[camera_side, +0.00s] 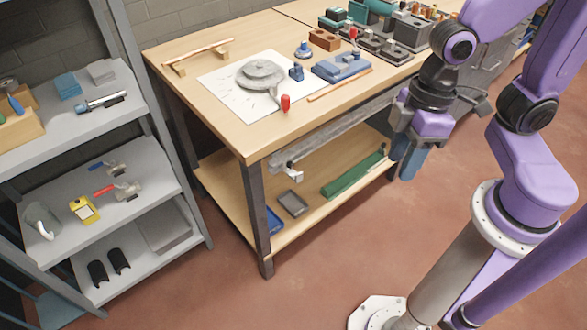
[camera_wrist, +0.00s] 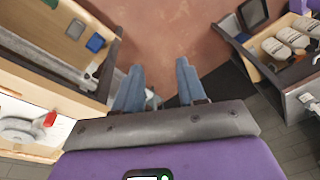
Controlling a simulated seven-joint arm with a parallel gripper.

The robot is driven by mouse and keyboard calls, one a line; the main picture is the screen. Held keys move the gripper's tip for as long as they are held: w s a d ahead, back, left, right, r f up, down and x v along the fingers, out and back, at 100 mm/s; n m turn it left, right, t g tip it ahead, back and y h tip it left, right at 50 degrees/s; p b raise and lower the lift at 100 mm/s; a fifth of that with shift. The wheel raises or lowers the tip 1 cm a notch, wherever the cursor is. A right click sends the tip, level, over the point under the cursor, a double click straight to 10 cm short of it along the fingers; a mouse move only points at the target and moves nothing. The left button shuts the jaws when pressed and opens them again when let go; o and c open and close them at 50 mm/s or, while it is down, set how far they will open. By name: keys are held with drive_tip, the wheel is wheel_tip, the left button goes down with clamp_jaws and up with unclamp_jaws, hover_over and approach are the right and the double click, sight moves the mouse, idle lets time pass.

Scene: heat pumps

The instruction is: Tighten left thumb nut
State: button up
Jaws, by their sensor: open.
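My gripper (camera_side: 408,160) hangs in front of the workbench's right front side, pointing down, clear of the bench top. In the wrist view its two blue fingers (camera_wrist: 159,84) are apart, with nothing but floor visible between them. On the bench a round grey device (camera_side: 260,75) with a red-tipped handle (camera_side: 285,102) sits on a white sheet (camera_side: 225,95). A blue fixture (camera_side: 340,67) stands to its right. I cannot make out a thumb nut in either view; it may be too small or hidden.
The wooden workbench (camera_side: 215,125) has a lower shelf with a green bar (camera_side: 353,174) and a dark tray (camera_side: 292,203). Tools and blocks crowd its far right end. A grey shelf rack (camera_side: 110,190) stands at left. The red floor (camera_side: 300,285) in front is clear.

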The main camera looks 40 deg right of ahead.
drive_tip(key=w+a+f+m+t+y, duration=0.1)
drive_tip(key=w+a+f+m+t, duration=0.15)
drive_tip(key=w+a+f, duration=0.45)
drive_tip(key=w+a+f+m+t+y, duration=0.1)
drive_tip(key=w+a+f+m, duration=0.2)
drive_tip(key=w+a+f, duration=0.45)
drive_tip(key=m+t+h, duration=0.4)
drive_tip(key=t+h, duration=0.2)
drive_tip(key=h, duration=0.3)
approach(290, 166)
drive_tip(key=x, duration=0.4)
drive_tip(key=shift+n, duration=0.25)
drive_tip(key=shift+x, duration=2.55)
drive_tip(key=c, duration=0.6)
